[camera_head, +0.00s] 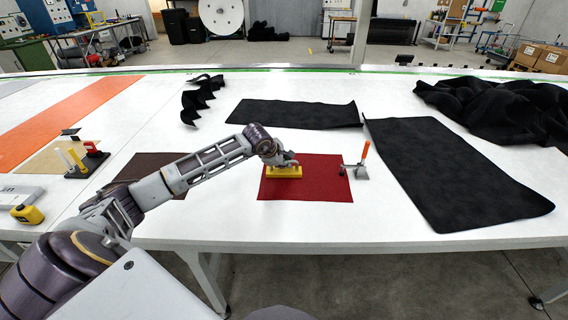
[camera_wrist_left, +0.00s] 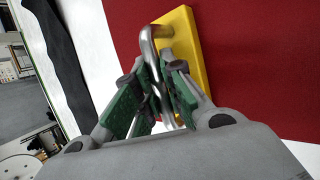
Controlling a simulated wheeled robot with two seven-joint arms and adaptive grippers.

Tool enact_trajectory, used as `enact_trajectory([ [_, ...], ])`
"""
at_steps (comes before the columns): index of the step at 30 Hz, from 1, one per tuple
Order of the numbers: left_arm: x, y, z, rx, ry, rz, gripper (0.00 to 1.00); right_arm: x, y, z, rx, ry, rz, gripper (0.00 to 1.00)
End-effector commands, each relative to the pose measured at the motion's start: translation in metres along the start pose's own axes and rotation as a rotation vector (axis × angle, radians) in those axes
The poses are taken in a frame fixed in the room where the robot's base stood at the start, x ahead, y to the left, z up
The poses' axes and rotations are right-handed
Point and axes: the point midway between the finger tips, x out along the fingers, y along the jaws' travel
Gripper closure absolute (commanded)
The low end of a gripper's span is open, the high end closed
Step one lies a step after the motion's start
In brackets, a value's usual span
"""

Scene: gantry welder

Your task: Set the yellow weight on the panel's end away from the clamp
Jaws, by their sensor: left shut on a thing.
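The yellow weight (camera_head: 284,172) is at the left end of the red panel (camera_head: 318,180). It is a flat yellow block with a metal handle. My left gripper (camera_head: 283,158) is shut on that handle. In the left wrist view the green finger pads (camera_wrist_left: 155,95) close around the bent metal handle, and the yellow block (camera_wrist_left: 190,45) lies against or just over the red panel (camera_wrist_left: 262,60); I cannot tell whether it touches. The clamp (camera_head: 357,168) with an orange handle stands at the panel's right edge. My right gripper is not in view.
A dark brown panel (camera_head: 150,172) lies behind my left arm. Black fabric sheets (camera_head: 455,180) lie right of the clamp and behind the red panel. A toggle clamp block (camera_head: 88,160) and a yellow tape measure (camera_head: 27,214) are at the left. White table shows in front of the red panel.

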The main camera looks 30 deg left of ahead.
Motion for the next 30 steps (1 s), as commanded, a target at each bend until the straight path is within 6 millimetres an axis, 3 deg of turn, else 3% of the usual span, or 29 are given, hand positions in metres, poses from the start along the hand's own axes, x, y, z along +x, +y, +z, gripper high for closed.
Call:
enact_trajectory([
  [1, 0.0058, -0.0093, -0.0033, -0.001, 0.008, -0.018, 1.00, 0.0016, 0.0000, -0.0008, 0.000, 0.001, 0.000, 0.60],
  [13, 0.0083, -0.0116, -0.0050, -0.002, 0.010, -0.022, 1.00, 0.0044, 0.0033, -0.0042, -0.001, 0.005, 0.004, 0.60],
  [14, 0.0101, -0.0145, -0.0063, -0.003, 0.013, -0.028, 0.85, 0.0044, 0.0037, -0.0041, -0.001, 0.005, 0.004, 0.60],
  [18, 0.0101, -0.0146, -0.0062, -0.002, 0.013, -0.028, 0.67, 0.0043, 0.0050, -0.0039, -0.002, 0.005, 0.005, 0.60],
  [30, 0.0079, -0.0103, -0.0055, -0.001, 0.011, -0.018, 0.67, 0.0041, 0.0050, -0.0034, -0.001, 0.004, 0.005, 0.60],
])
